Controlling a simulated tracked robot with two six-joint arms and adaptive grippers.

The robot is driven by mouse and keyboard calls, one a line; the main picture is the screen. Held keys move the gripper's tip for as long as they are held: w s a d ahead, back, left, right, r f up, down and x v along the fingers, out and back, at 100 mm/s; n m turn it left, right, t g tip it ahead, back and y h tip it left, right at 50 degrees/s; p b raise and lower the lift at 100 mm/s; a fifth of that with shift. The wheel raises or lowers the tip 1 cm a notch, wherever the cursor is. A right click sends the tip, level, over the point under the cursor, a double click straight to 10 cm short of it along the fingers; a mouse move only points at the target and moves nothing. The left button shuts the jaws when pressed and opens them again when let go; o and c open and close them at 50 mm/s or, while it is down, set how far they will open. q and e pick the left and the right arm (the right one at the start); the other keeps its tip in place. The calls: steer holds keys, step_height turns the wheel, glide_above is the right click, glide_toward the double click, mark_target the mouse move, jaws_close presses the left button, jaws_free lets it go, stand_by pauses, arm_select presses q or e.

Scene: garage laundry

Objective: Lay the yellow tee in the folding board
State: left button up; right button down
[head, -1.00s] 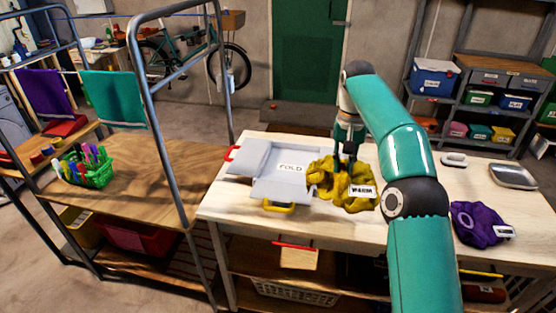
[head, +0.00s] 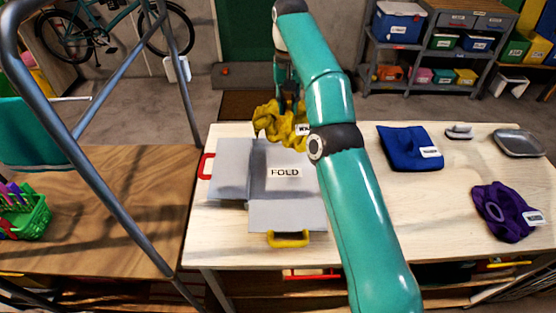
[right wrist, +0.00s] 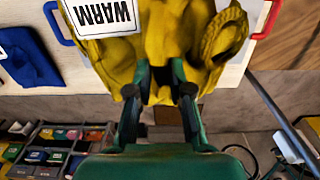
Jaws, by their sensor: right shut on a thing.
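The crumpled yellow tee (head: 270,121) hangs from my right gripper (head: 287,98) over the back edge of the folding board. My right gripper is shut on it; the arm hides part of the tee and its tag in the head view. In the right wrist view the fingers (right wrist: 160,88) pinch the tee (right wrist: 168,35), and its white WARM tag (right wrist: 101,16) faces the camera. The grey folding board (head: 232,165), marked FOLD, lies open and bare in front of the tee, with red and yellow handles. My left gripper is out of view.
A folded blue garment (head: 405,146) and a crumpled purple garment (head: 499,211) lie to the right on the table. A grey tray (head: 519,143) is at the back right. A metal rack frame (head: 95,178) stands at the left, near a green basket (head: 28,217).

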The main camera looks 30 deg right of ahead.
steer(key=f+b, duration=0.1)
steer(key=f, duration=0.5)
steer(key=f+b, duration=0.2)
steer(key=f, duration=0.5)
steer(key=f+b, duration=0.2)
steer(key=f, duration=0.4)
steer(key=shift+w+f, duration=0.3)
steer(key=shift+f+b, duration=0.15)
steer(key=shift+b, duration=0.15)
steer(key=c, duration=1.1)
jaws_free()
steer(key=shift+o, duration=0.2)
